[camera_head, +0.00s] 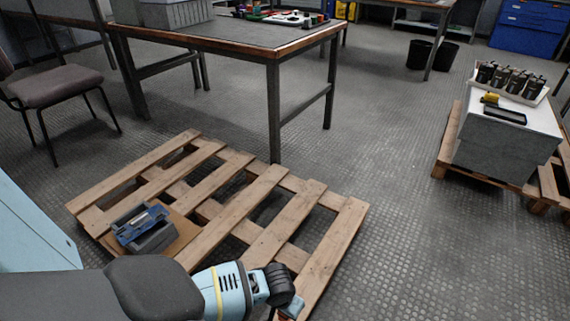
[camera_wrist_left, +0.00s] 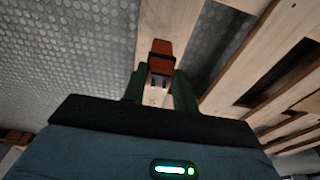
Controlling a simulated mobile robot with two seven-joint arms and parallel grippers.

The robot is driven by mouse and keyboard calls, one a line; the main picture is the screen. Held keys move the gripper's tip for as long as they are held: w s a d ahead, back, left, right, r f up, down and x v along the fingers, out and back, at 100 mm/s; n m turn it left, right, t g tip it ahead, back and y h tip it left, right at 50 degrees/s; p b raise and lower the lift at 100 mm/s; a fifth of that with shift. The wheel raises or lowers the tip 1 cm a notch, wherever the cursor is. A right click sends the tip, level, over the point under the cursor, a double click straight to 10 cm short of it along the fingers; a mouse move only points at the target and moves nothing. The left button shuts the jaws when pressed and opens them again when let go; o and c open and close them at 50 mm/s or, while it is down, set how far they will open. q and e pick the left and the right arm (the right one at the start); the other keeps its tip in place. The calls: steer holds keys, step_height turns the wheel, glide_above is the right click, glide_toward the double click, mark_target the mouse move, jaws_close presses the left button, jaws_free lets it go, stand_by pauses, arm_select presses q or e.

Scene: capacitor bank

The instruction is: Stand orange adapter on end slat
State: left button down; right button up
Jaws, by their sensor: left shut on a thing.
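The wooden pallet (camera_head: 255,205) lies on the floor, with its end slat (camera_head: 343,235) at the right. My left gripper (camera_head: 290,308) is at the near end of that slat, partly cut off by the bottom edge of the head view. In the left wrist view, the gripper's dark green fingers (camera_wrist_left: 160,88) are shut on the orange adapter (camera_wrist_left: 161,56). The adapter projects past the fingertips over a pale slat (camera_wrist_left: 188,22). I cannot tell whether it touches the wood. The adapter is not clearly visible in the head view. My right gripper is in neither view.
A grey case with a blue top (camera_head: 143,228) sits on cardboard at the pallet's left. A table (camera_head: 235,42) stands behind the pallet and a chair (camera_head: 55,88) at far left. A block with black cylinders (camera_head: 508,140) stands on another pallet at right. Floor between is clear.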

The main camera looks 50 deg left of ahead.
arm_select(q)
steer(key=f, duration=0.1)
steer(key=f+b, duration=0.2)
steer(key=shift+w+a+f, duration=0.25)
steer(key=shift+w+a, duration=0.05)
steer(key=shift+w, duration=0.1)
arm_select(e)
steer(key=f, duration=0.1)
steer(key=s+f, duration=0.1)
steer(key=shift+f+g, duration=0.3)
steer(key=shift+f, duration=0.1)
arm_select(q)
steer(key=shift+f, duration=0.15)
steer(key=shift+f+b, duration=0.15)
steer(key=shift+b, duration=0.15)
steer(key=c, duration=1.3)
jaws_free()
steer(key=shift+c, duration=0.2)
steer(key=shift+o, duration=1.2)
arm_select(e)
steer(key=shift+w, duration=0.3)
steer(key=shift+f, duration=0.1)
